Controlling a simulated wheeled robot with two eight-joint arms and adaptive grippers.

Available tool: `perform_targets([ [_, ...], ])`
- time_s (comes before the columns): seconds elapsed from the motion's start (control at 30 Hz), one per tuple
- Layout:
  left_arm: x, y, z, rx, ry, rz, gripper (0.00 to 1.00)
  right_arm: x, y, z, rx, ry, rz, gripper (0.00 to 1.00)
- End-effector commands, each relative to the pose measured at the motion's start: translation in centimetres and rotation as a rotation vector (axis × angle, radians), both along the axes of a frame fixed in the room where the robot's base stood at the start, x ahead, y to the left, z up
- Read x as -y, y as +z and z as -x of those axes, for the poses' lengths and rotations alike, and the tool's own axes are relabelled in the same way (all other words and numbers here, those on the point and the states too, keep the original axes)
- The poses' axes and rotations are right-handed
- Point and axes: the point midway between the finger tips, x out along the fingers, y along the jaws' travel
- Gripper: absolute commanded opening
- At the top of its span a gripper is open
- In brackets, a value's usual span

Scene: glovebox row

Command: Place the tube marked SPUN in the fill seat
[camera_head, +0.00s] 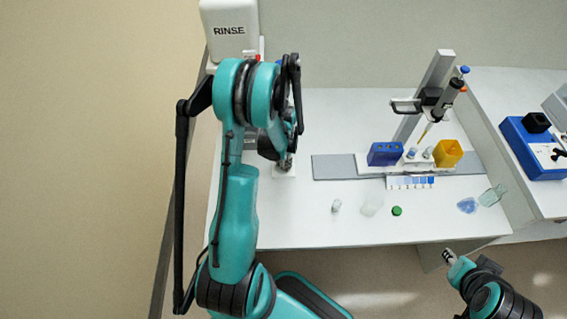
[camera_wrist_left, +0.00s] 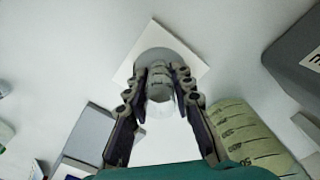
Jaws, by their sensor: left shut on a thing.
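My left gripper (camera_head: 287,163) reaches down at the left end of the bench, below the RINSE unit. In the left wrist view its fingers (camera_wrist_left: 160,92) are shut on a pale, translucent tube (camera_wrist_left: 160,105). No SPUN mark is readable on it. Beyond the tube is a white square plate (camera_wrist_left: 191,62) with a round grey part; whether the tube touches it I cannot tell. I cannot identify the fill seat.
The RINSE unit (camera_head: 229,30) stands behind my left arm. A blue rack (camera_head: 384,154), yellow box (camera_head: 448,154) and pipette stand (camera_head: 430,90) are right of centre. A small white item (camera_head: 336,206), green cap (camera_head: 397,211) and glass (camera_head: 492,196) lie near the front.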

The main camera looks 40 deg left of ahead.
Motion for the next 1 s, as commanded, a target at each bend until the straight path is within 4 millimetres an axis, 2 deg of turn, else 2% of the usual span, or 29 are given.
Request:
perform_targets([
  [0.17,0.0,-0.4,0.0,0.0,0.0,0.0,0.0,0.0,-0.4,0.0,0.0,0.0,0.0,0.31],
  [0.2,0.0,-0.4,0.0,0.0,0.0,0.0,0.28,0.0,-0.4,0.0,0.0,0.0,0.0,0.31],
  [0.23,0.0,-0.3,0.0,0.0,0.0,0.0,0.32,0.0,-0.4,0.0,0.0,0.0,0.0,0.31],
  [0.5,0.0,-0.2,0.0,0.0,0.0,0.0,0.32,0.0,-0.3,0.0,0.0,0.0,0.0,0.31],
  [0.63,0.0,0.5,0.0,0.0,0.0,0.0,0.32,0.0,0.3,0.0,0.0,0.0,0.0,0.31],
  [0.77,0.0,2.9,0.0,0.0,0.0,0.0,0.32,0.0,1.2,0.0,0.0,0.0,0.0,0.31],
  [1.0,0.0,8.4,0.0,0.0,0.0,0.0,0.32,0.0,3.1,0.0,0.0,0.0,0.0,0.31],
])
